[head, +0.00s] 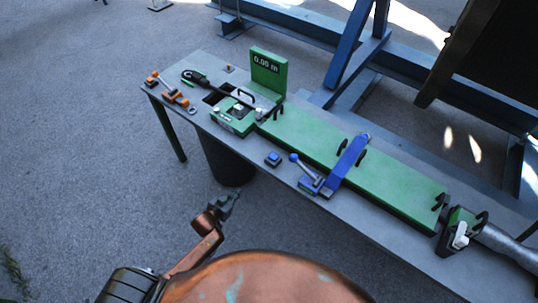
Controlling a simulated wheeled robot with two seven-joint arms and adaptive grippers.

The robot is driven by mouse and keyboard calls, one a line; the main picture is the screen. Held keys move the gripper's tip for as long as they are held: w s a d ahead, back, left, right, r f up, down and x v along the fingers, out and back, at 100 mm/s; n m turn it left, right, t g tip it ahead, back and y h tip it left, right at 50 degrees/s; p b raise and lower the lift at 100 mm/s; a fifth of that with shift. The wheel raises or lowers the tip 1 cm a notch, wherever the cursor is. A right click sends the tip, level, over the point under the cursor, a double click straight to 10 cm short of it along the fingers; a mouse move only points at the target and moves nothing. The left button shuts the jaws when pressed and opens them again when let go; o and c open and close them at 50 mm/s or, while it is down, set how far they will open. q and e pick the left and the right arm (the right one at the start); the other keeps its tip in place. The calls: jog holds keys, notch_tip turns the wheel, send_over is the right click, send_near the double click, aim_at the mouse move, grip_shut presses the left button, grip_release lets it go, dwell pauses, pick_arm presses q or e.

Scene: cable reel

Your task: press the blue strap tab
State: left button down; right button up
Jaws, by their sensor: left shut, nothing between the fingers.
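A long blue strap-like piece (347,162) lies across the long green bed on the grey table. A lever with a blue knob (294,157) stands at its near end. A small blue block (272,158) sits apart on the table's near edge, left of the lever. I cannot tell for sure which blue part is the strap tab. My left gripper (234,196) is shut and empty. It is in front of the table, below and left of the blue parts, touching none of them. My right gripper is out of view.
The grey table (390,225) carries the green bed (400,185), a green display (268,68) reading 0.00 m, and orange-handled tools (165,88) at the left. A dark bin (226,160) stands under the table. Blue steel frames stand behind. The floor in front is clear.

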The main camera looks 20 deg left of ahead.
pick_arm(q)
jog(key=w+d+r+t+h, duration=0.1)
jog(key=d+r, duration=0.3)
jog(key=r, duration=0.7)
jog(key=w+d+r+m+t+h+p, duration=0.1)
jog(key=w+d+r+h, duration=0.1)
jog(key=r, duration=0.9)
jog(key=shift+w+d+t, duration=0.4)
jog(key=shift+w+d, duration=0.3)
jog(key=shift+d, duration=0.4)
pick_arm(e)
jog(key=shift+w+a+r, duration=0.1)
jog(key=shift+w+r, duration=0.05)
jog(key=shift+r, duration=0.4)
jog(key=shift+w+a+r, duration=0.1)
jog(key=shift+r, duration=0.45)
pick_arm(q)
send_over(270, 162)
notch_tip(270, 162, down, 5)
jog(key=shift+w+a+r+b, duration=0.1)
jog(key=shift+b, duration=0.25)
jog(key=shift+f, duration=0.8)
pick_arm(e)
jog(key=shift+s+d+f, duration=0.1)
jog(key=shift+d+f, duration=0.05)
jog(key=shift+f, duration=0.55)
